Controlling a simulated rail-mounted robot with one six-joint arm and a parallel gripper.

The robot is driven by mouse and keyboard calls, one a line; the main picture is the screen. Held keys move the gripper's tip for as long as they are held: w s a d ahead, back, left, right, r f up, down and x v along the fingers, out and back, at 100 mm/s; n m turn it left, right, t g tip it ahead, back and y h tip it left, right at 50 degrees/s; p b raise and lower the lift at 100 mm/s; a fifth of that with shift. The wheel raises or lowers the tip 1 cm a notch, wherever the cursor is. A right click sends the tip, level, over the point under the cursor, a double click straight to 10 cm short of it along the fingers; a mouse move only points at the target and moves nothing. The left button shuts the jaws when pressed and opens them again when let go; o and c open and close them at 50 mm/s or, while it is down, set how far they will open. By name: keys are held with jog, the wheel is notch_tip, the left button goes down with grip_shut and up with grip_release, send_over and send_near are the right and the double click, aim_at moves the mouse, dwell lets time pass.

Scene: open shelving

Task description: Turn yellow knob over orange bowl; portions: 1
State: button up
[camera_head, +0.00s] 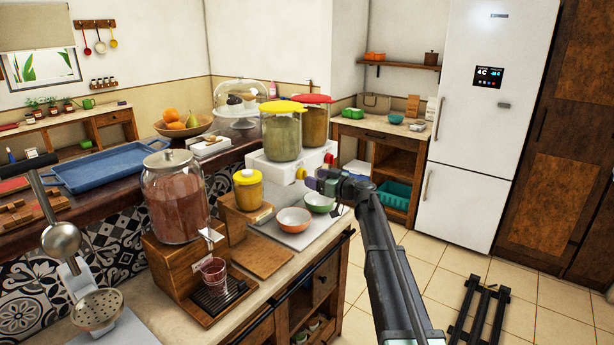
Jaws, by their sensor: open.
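A white dispenser base (274,168) carries two clear jars, one with a yellow lid (284,107) and one with a red lid (312,98). The yellow knob (301,173) sticks out of the base's front, and a red knob (328,158) is to its right. The orange bowl (293,220) sits on a pale board below the yellow knob. A green bowl (319,203) stands to its right. My gripper (311,183) is open, with its purple tip close beside the yellow knob. I cannot tell whether it touches the knob.
A large jar of brown-red liquid (177,199) on a wooden stand and a small yellow jar (248,190) are to the left. A glass (214,270) stands on a drip tray.

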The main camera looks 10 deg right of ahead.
aim_at(303, 175)
jog(key=x, duration=0.4)
jog(key=shift+w+a, duration=0.25)
jog(key=shift+w, duration=0.05)
jog(key=c, duration=0.9)
jog(key=m, duration=0.4)
jog(key=shift+d, duration=0.1)
jog(key=m, duration=0.5)
jog(key=shift+f, duration=0.1)
jog(key=m, duration=0.4)
jog(key=shift+m, duration=0.3)
jog(key=shift+f+m, duration=0.15)
jog(key=shift+m, duration=1.95)
